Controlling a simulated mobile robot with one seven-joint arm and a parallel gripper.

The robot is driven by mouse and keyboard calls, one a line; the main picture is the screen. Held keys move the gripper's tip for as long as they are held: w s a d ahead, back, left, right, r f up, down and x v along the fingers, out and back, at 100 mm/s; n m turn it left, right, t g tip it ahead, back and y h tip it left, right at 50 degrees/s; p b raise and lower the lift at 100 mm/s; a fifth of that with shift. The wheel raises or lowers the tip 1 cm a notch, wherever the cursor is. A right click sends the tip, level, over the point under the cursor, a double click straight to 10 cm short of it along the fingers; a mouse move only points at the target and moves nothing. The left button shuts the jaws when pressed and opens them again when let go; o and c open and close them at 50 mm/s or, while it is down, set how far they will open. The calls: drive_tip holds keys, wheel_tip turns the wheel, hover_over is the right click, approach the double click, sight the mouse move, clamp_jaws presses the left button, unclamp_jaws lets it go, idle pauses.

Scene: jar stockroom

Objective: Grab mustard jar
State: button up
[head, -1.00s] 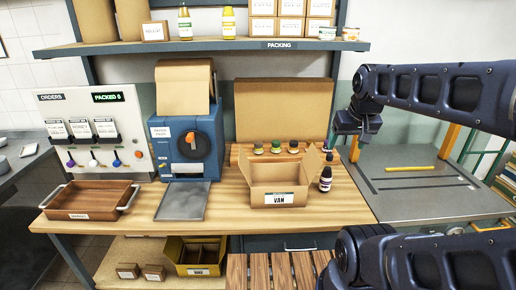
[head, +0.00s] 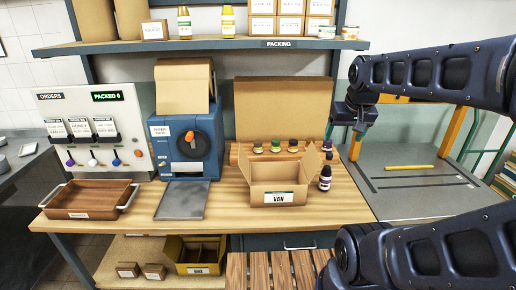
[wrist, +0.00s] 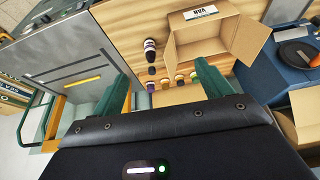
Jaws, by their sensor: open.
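No readable label shows me which jar is the mustard jar.
An open cardboard box labelled VAN (head: 278,198) stands on the bench. A blue machine (head: 185,150) and a wooden tray (head: 88,200) are to its left. The shelf edge (head: 150,48) overhangs the bench. A grey table (head: 410,180) with a yellow bar is at right.

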drive_tip(key=w+a+r+m+g, duration=0.1)
drive_tip(key=w+a+r+m, duration=0.15)
drive_tip(key=w, duration=1.35)
drive_tip(key=m+g+h, duration=0.1)
drive_tip(key=m+g, duration=0.1)
drive_tip(key=m, duration=0.4)
hover_over(258, 142)
drive_tip(key=f, duration=2.5)
drive_tip(key=shift+s+a, duration=0.2)
drive_tip(key=shift+a, duration=0.05)
drive_tip(key=shift+w+a+f, duration=0.1)
drive_tip(key=shift+w+f, duration=0.05)
drive_tip(key=shift+f, duration=0.35)
drive_tip(key=f, duration=0.6)
drive_tip(key=d+f, duration=0.1)
drive_tip(key=f, duration=0.3)
drive_tip(key=shift+w+f, duration=0.1)
drive_tip(key=shift+w, duration=0.3)
drive_tip(key=c, duration=1.2)
